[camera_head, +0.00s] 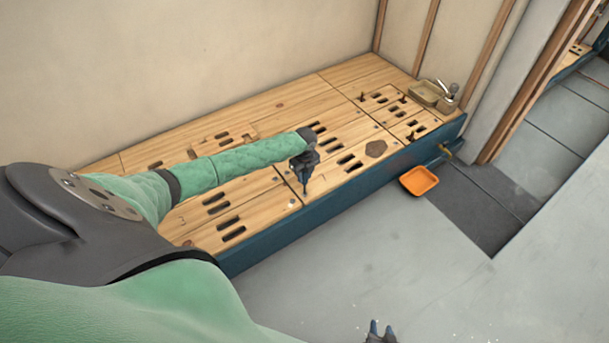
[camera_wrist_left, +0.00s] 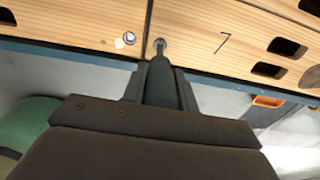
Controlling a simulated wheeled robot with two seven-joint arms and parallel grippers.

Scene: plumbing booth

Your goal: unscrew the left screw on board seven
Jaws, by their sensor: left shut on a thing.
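Board seven (camera_wrist_left: 205,30) carries a "7" mark in the left wrist view. The left screw (camera_wrist_left: 159,43) is at its left end, beside the seam with the adjoining board. My left gripper (camera_head: 304,163) is shut on a dark, tapered tool (camera_wrist_left: 161,80) that looks like a screwdriver. The tool points at the left screw, and its tip is at or very near the head; I cannot tell whether they touch. In the head view the gripper hides part of this spot. Dark tips of my right gripper (camera_head: 381,332) show at the bottom edge; their opening is unclear.
Another screw (camera_wrist_left: 129,38) sits on the board left of the seam. An orange tray (camera_head: 419,181) lies on the floor by the platform's blue side (camera_head: 290,227). A tan container (camera_head: 425,92) stands at the far right end.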

